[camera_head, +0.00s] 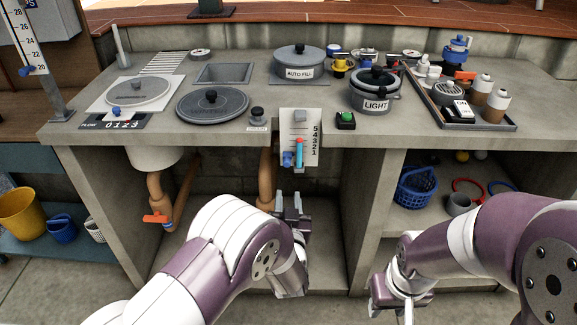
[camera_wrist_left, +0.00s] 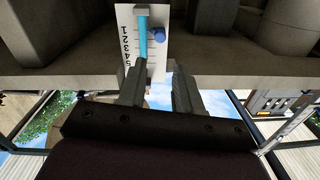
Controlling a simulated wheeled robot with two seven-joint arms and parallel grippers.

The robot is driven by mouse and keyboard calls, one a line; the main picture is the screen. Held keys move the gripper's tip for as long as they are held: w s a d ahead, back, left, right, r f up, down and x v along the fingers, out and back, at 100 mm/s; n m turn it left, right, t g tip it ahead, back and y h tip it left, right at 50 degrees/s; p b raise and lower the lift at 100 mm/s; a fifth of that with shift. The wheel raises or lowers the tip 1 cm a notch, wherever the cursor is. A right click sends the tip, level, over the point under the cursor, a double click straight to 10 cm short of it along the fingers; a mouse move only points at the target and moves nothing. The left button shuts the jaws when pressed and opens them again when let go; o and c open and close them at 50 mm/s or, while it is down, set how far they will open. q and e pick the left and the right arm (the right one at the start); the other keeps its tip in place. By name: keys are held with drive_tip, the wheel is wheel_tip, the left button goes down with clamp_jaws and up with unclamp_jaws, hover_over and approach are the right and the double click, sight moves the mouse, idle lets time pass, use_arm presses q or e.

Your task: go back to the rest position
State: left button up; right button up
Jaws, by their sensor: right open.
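My left gripper (camera_head: 292,205) is in front of the counter, just below the white scale panel (camera_head: 300,137) with its red and blue slider. In the left wrist view the two fingers of this gripper (camera_wrist_left: 158,88) stand apart with nothing between them. The scale panel (camera_wrist_left: 143,45) shows beyond the fingertips, with a light-blue tube and a blue knob. My right gripper (camera_head: 400,300) is low in front of the right shelf, partly cut off by the bottom edge. It is open, and I see nothing held in it.
The counter (camera_head: 225,135) holds an AUTO FILL pot (camera_head: 299,62), a LIGHT pot (camera_head: 375,90), a round grey lid (camera_head: 212,104) and a tray of bottles (camera_head: 497,125). A pipe with an orange handle (camera_head: 157,218) is left below. A blue basket (camera_head: 416,188) stands on the right shelf.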

use_arm(q)
drive_tip(key=s+f+m+g+h, duration=0.2)
drive_tip(key=s+f+g, duration=0.9)
drive_tip(key=s+a+r+n+g+y, duration=0.1)
drive_tip(key=s+a+r+g, duration=0.2)
drive_tip(key=s+a, duration=0.45)
drive_tip(key=s+a+r+n+g+y, duration=0.1)
drive_tip(key=s+a+r+g, duration=0.3)
drive_tip(key=s+a, duration=0.35)
wheel_tip(320, 180, up, 26)
drive_tip(key=a+n+t+p, duration=0.1)
drive_tip(key=a+p, duration=0.1)
drive_tip(key=p, duration=2.1)
drive_tip(key=shift+w+a+f, duration=0.15)
drive_tip(key=shift+w+a, duration=0.15)
drive_tip(key=shift+a, duration=0.05)
